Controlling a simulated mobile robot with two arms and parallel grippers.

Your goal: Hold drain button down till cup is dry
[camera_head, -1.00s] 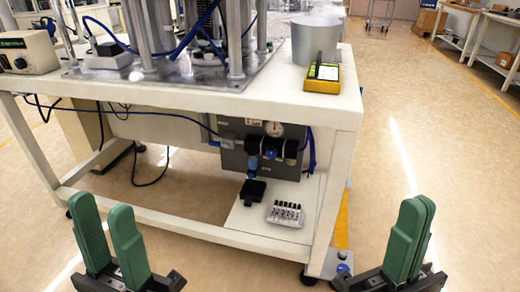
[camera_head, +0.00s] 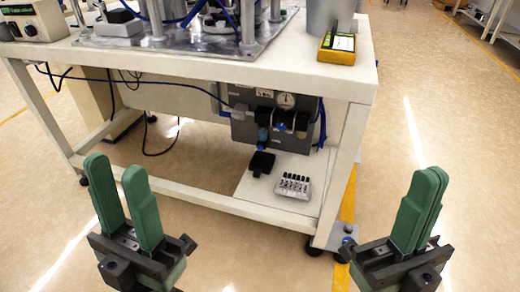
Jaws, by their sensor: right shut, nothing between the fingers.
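A grey air-supply panel (camera_head: 242,132) hangs under the workbench. It carries a round gauge (camera_head: 286,100) and a dark air unit with round parts. A small blue-tinted part (camera_head: 263,136) hangs below the unit's left side and may be the cup. A drain button and any liquid in the cup are too small to make out. My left gripper (camera_head: 115,167) is open and empty at lower left, well in front of the bench and apart from the panel. My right gripper (camera_head: 431,178) is shut and empty at lower right, also apart from the panel.
The white workbench (camera_head: 200,67) has legs and a low front rail (camera_head: 190,196) between me and the panel. A black pedal-like box (camera_head: 261,162) and a valve block (camera_head: 294,185) sit on the lower shelf. A yellow device (camera_head: 337,48) lies on top.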

